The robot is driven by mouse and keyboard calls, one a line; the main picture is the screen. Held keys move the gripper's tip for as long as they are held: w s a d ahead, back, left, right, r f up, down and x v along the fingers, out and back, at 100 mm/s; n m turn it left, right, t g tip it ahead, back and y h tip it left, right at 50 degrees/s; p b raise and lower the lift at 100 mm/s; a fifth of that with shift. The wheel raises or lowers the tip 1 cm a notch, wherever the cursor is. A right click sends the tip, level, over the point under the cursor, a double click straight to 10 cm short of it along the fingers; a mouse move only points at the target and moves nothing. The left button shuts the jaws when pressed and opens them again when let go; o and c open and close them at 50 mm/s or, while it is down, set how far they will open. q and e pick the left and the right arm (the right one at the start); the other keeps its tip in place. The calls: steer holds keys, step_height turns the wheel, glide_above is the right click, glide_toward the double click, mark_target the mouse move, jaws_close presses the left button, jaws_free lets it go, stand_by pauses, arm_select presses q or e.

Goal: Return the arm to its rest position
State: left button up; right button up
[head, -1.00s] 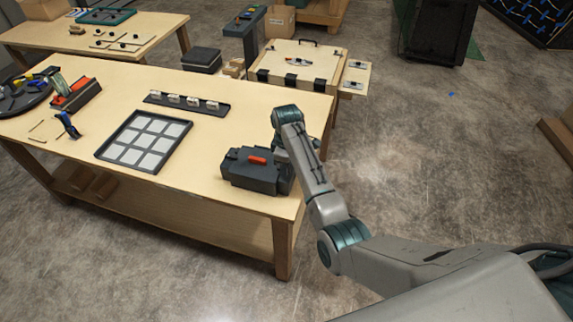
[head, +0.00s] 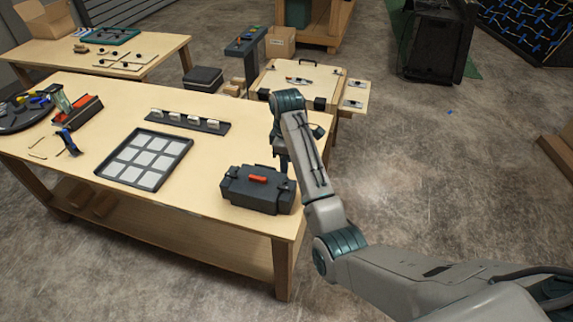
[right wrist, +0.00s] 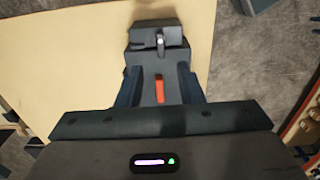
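My right arm (head: 312,165) reaches over the right end of the near wooden table (head: 210,100). Its gripper (head: 284,168) hangs down beside the back right of a dark grey box (head: 240,196) with a red bar on top, partly hidden by my wrist. In the right wrist view the gripper (right wrist: 158,78) is open, its two dark fingers apart. The dark box (right wrist: 157,38) and its red bar show between and beyond the fingers, with no finger seen closed on it. My left gripper is not in view.
A framed tray of light squares (head: 180,150), a dark strip with white pieces (head: 215,127) and a red-and-black holder (head: 85,110) lie on the table. A smaller table (head: 275,78) stands behind.

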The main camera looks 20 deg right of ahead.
steer(key=shift+s, duration=0.1)
stand_by(0.5)
steer(key=s+d+f+m+t, duration=0.1)
steer(key=s+d+f+m, duration=0.2)
steer(key=s+f, duration=0.45)
steer(key=s+d+f+m+t, duration=0.1)
steer(key=s+d+f+m, duration=0.25)
steer(key=s, duration=0.75)
steer(key=s+d+r+m+t, duration=0.1)
steer(key=s+r+m, duration=0.1)
steer(key=s, duration=0.9)
steer(key=s+r+m+t, duration=0.1)
steer(key=s+r+m, duration=0.1)
steer(key=s, duration=0.9)
step_height(320, 180, down, 35)
steer(key=w+d+g+b, duration=0.1)
steer(key=d+g+b, duration=0.15)
steer(key=b, duration=0.45)
steer(key=s+f+b, duration=0.2)
steer(key=s+f, duration=0.4)
steer(key=f, duration=0.3)
steer(key=s+d+f+b, duration=0.1)
steer(key=s+f+b, duration=0.1)
steer(key=s+f, duration=0.4)
steer(key=s+d+f+b, duration=0.1)
steer(key=s+f+b, duration=0.2)
steer(key=s+f, duration=0.4)
step_height(320, 180, down, 6)
steer(key=shift+f+h, duration=0.25)
steer(key=shift+h, duration=0.15)
